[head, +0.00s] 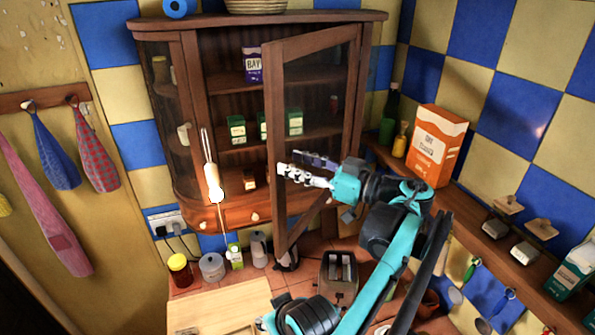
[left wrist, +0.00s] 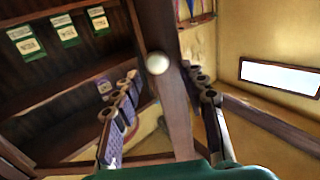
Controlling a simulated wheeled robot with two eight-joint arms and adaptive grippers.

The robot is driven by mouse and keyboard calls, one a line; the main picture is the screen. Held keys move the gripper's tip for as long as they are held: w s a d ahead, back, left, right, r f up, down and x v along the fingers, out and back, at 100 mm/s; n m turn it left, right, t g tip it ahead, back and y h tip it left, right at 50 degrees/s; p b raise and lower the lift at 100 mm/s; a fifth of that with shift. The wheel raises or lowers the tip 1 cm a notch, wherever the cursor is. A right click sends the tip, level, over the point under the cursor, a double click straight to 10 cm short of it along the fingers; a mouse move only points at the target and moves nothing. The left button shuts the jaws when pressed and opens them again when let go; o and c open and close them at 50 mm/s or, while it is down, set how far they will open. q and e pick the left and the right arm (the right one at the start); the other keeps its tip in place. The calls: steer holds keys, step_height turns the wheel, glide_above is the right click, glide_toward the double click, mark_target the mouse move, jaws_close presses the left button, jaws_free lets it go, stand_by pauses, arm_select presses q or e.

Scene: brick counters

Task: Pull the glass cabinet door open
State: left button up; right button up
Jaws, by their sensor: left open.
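The glass cabinet door (head: 274,150) stands ajar, swung out from the wooden cabinet (head: 190,90); its hinge side is at the right. My left gripper (head: 289,162) is at the door's free edge in the head view, with its fingers pointing left. In the left wrist view my left gripper (left wrist: 158,75) is open, with one finger on each side of the door's wooden stile (left wrist: 173,110). A pale round knob (left wrist: 157,63) is on that stile between the fingers. Whether the fingers touch the stile I cannot tell. My right gripper is not in view.
Small green boxes (head: 236,130) and a purple bag (head: 252,65) stand on the cabinet shelves. Jars (head: 211,267) and a toaster (head: 340,277) stand on the counter below. An orange-and-white box (head: 437,145) stands on the right ledge, close to my left arm.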

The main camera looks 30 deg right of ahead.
mark_target(282, 126)
arm_select(q)
step_height(282, 126, up, 8)
steer(key=shift+r, duration=0.1)
